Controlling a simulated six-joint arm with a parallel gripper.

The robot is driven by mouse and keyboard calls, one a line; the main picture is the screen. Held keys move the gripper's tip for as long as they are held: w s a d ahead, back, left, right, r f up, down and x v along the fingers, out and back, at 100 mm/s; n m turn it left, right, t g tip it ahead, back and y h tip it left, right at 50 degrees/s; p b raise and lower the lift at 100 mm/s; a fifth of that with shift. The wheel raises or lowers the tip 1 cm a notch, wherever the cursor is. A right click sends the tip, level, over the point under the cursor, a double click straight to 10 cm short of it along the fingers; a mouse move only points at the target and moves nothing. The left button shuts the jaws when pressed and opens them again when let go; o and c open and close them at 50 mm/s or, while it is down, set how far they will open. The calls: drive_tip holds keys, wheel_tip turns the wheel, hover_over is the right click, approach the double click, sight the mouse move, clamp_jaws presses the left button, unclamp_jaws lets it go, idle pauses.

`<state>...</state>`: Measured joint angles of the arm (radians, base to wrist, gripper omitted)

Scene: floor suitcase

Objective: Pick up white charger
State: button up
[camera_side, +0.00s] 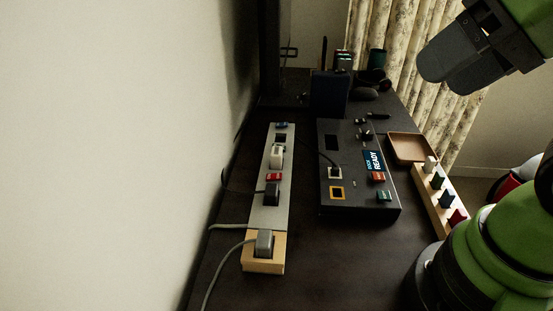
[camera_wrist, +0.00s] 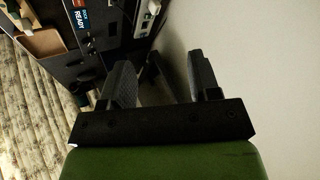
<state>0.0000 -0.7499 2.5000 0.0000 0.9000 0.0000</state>
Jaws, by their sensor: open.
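The white charger (camera_side: 277,156) sits upright in a long grey power strip (camera_side: 284,203) on the dark desk, behind a red switch. My gripper (camera_side: 440,70) is high at the upper right of the side view, well apart from the charger. In the wrist view its two fingers (camera_wrist: 163,78) are spread with nothing between them.
A black charger (camera_side: 271,193) and a grey plug (camera_side: 264,243) with cords stand nearer on the strip. A dark panel (camera_side: 352,202) lies right of it, then a brown tray (camera_side: 413,147) and a wooden block rack (camera_side: 433,199). A pale wall (camera_side: 100,150) rises at left.

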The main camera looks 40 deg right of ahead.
drive_tip(key=m+g+h, duration=0.2)
drive_tip(key=m+g, duration=0.2)
drive_tip(key=g, duration=0.2)
hover_over(276, 150)
drive_tip(key=s, duration=0.1)
wheel_tip(276, 150, down, 12)
drive_tip(key=shift+m+g, duration=0.5)
drive_tip(key=shift+g, duration=0.1)
drive_tip(key=f, duration=0.6)
drive_tip(key=w+f, duration=0.1)
drive_tip(key=f, duration=0.2)
drive_tip(key=shift+w+d+f, duration=0.1)
drive_tip(key=shift+f, duration=0.1)
wheel_tip(276, 150, down, 6)
drive_tip(key=shift+r, duration=0.1)
